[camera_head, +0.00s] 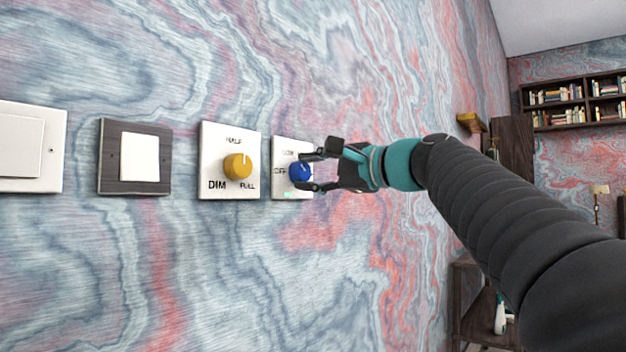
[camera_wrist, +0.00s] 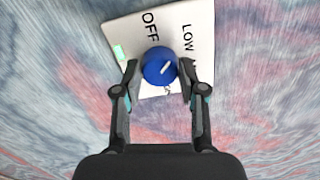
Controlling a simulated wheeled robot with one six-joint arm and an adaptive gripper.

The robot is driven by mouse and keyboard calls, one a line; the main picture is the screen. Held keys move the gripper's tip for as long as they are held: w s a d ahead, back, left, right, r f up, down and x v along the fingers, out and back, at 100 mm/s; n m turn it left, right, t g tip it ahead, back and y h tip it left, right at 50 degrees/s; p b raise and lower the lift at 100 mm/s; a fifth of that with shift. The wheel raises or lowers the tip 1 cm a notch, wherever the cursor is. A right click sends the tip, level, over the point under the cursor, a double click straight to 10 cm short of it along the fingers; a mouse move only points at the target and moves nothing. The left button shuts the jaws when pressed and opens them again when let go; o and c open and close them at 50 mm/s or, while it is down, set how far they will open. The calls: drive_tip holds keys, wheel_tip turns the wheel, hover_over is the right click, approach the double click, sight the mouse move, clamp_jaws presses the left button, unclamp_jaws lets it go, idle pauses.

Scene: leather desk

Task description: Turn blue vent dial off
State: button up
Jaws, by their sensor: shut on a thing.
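The blue vent dial (camera_head: 299,172) is on a white wall plate (camera_head: 279,189), marked OFF and LOW. A green light patch shows on the plate (camera_wrist: 193,15). My gripper (camera_head: 307,172) reaches in from the right. In the wrist view its two fingers (camera_wrist: 158,67) are on either side of the dial, shut on it. Part of the plate's lettering is hidden behind the fingers.
Left of the vent plate are a yellow dial (camera_head: 237,166) on a white plate marked DIM, HALF and FULL, a dark-framed switch (camera_head: 139,158) and a white switch (camera_head: 22,146). Shelves with books (camera_head: 570,100) are far right. The wall around the plates is clear.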

drive_tip(key=n+b, duration=0.2)
drive_tip(key=n, duration=0.2)
drive_tip(key=shift+f+n, duration=0.15)
drive_tip(key=shift+n, duration=0.15)
drive_tip(key=n+b, duration=0.1)
drive_tip(key=n, duration=0.3)
drive_tip(key=shift+n, duration=0.3)
drive_tip(key=o, duration=1.1)
drive_tip(key=shift+a, duration=0.1)
drive_tip(key=shift+o, duration=0.2)
drive_tip(key=shift+s, duration=0.1)
drive_tip(key=v, duration=1.2)
